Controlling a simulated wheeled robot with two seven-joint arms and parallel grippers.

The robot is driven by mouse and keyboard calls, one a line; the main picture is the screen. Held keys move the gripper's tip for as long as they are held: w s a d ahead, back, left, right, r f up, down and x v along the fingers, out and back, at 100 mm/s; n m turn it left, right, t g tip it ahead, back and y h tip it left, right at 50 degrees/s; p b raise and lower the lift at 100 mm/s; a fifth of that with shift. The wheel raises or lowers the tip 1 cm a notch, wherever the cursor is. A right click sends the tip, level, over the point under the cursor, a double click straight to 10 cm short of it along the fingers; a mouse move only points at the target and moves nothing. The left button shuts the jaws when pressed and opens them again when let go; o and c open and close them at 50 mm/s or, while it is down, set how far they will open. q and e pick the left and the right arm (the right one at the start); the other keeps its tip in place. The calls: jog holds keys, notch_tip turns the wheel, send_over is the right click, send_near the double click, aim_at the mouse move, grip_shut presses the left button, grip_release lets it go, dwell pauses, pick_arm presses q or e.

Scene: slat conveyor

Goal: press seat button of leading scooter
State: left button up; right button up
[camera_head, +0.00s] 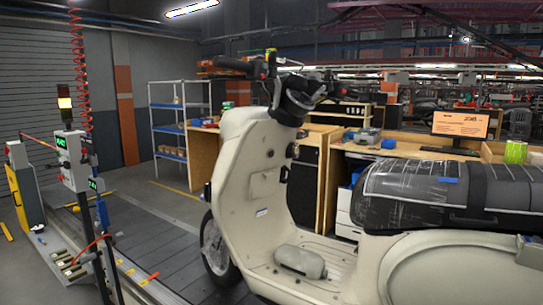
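A cream scooter (243,187) stands upright on the slat conveyor (150,247), its front wheel (214,245) toward the left and its rear cut off by the right edge. Its dark seat (420,190) is partly under clear plastic wrap and has a small blue mark (449,180) on its side. A small grey fitting (530,250) sits on the rear body below the seat; I cannot tell whether it is the seat button. A grey rounded object (300,261) lies on the footboard. Neither of my grippers shows.
A control post (72,160) with green displays and a lit lamp (64,103) stands at the left, beside a yellow-fronted cabinet (27,195). A blue shelf (180,127) and wooden workbenches (400,150) with a monitor (460,123) stand behind.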

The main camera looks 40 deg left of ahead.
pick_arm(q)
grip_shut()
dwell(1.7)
